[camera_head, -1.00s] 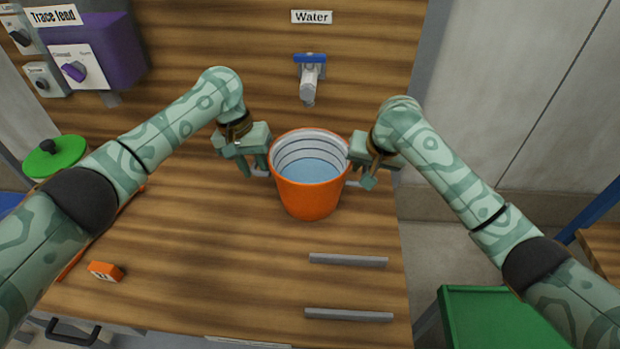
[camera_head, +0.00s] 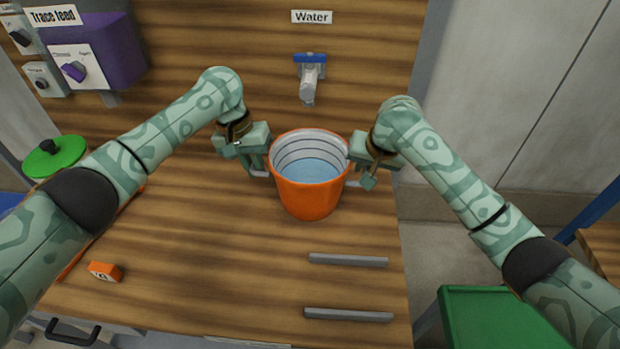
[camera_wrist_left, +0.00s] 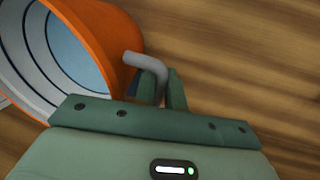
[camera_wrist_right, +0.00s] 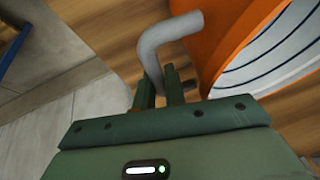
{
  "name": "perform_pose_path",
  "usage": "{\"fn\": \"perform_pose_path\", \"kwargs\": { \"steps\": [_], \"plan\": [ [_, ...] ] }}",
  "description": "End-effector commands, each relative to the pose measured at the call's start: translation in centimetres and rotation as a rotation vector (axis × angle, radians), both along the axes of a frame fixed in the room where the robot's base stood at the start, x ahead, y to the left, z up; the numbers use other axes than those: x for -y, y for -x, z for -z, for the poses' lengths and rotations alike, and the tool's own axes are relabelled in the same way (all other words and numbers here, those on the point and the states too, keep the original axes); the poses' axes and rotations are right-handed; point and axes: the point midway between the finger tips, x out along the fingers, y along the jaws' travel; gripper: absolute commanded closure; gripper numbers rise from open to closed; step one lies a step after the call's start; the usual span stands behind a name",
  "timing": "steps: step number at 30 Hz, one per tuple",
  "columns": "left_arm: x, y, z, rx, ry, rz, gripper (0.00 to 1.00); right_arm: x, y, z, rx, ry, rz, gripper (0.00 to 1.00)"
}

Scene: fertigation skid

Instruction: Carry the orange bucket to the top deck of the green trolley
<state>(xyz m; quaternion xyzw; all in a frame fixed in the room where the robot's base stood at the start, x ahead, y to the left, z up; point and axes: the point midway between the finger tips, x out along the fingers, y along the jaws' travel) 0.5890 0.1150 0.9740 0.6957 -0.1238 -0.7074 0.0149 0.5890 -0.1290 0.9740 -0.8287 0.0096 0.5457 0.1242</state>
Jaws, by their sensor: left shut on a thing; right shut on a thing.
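The orange bucket (camera_head: 308,199) is upright at the wooden bench, below the water tap. It holds pale blue liquid, and dark rings line its white inside. My left gripper (camera_head: 258,170) is shut on the bucket's left grey handle (camera_wrist_left: 150,63). My right gripper (camera_head: 364,176) is shut on the right grey handle (camera_wrist_right: 158,45). Whether the bucket's base touches the bench top cannot be told. The green trolley (camera_head: 500,315) shows in part at the bottom right of the head view, partly behind my right arm.
The water tap (camera_head: 309,85) with a blue lever is on the back panel. Two grey bars (camera_head: 348,259) lie on the bench front right. An orange block (camera_head: 105,271) and a green lid (camera_head: 55,156) are at left. A purple box (camera_head: 105,50) hangs upper left.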

Motion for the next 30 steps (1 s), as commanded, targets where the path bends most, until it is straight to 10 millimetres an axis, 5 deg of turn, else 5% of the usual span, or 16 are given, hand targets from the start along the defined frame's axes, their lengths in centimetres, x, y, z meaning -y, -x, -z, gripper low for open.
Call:
{"fn": "perform_pose_path", "kwargs": {
  "steps": [30],
  "plan": [
    [-0.2,-0.1,-1.4,0.008,-0.004,-0.003,1.00,0.2,-0.1,-1.4,0.010,0.003,0.003,1.00]
  ]
}}
